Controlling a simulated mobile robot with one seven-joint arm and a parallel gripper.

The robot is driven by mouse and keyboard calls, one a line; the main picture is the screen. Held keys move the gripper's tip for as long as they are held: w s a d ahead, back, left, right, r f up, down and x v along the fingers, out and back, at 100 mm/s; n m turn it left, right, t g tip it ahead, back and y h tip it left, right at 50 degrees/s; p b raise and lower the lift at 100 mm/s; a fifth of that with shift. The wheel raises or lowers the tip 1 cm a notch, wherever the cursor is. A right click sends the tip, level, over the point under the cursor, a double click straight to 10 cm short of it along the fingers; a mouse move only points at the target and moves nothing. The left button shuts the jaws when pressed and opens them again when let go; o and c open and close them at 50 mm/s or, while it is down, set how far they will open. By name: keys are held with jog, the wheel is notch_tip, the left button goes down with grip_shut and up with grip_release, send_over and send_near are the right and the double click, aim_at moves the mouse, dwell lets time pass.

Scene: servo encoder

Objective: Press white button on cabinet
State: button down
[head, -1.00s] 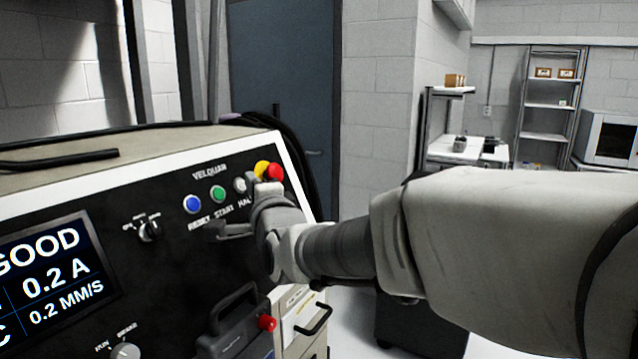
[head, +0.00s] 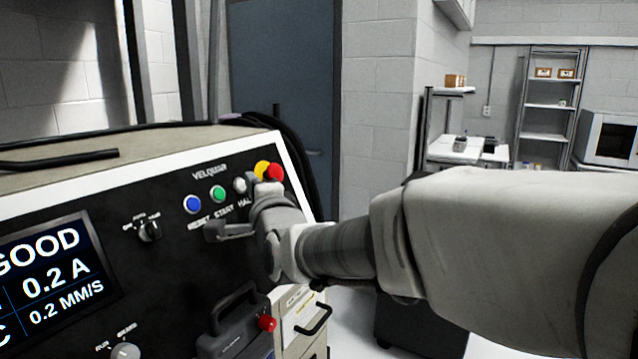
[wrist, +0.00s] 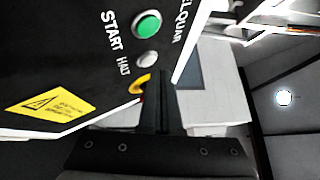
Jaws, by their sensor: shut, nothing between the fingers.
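The white button (head: 240,184) sits on the black front panel of the cabinet (head: 170,185), right of a green button and above the HALT label. In the wrist view the white button (wrist: 147,59) shows just beyond my fingertips, beside the HALT lettering. My gripper (head: 252,182) is at the panel, close to the right of the white button in the head view. In the wrist view my gripper (wrist: 159,75) is shut and empty, its tips pointing toward the panel. Whether the tips touch the panel or button cannot be told.
Blue (head: 192,204) and green (head: 217,194) buttons are left of the white one. A red knob on a yellow base (head: 274,172) stands close to the right, partly behind my gripper. A grey handled case (head: 235,325) and a red-tipped part (head: 267,323) are below.

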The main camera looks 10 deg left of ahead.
dwell(0.3)
jog(key=shift+w+a+f+b, duration=0.2)
jog(key=shift+a+b, duration=0.2)
jog(key=shift+b, duration=0.2)
jog(key=shift+d+b, duration=0.1)
jog(key=shift+b, duration=0.2)
jog(key=shift+s+d+r, duration=0.2)
jog(key=shift+d, duration=0.1)
jog(key=shift+d+b, duration=0.1)
jog(key=shift+b, duration=0.25)
jog(key=shift+s+d+r+b, duration=0.25)
jog(key=shift+s+d+r, duration=0.15)
jog(key=shift+d, duration=0.4)
jog(key=shift+s+d+r+b, duration=0.3)
jog(key=shift+d+r, duration=0.15)
jog(key=shift+d, duration=0.35)
jog(key=shift+s+d+r+b, duration=0.2)
jog(key=shift+s+d+r, duration=0.2)
jog(key=shift+d, duration=0.4)
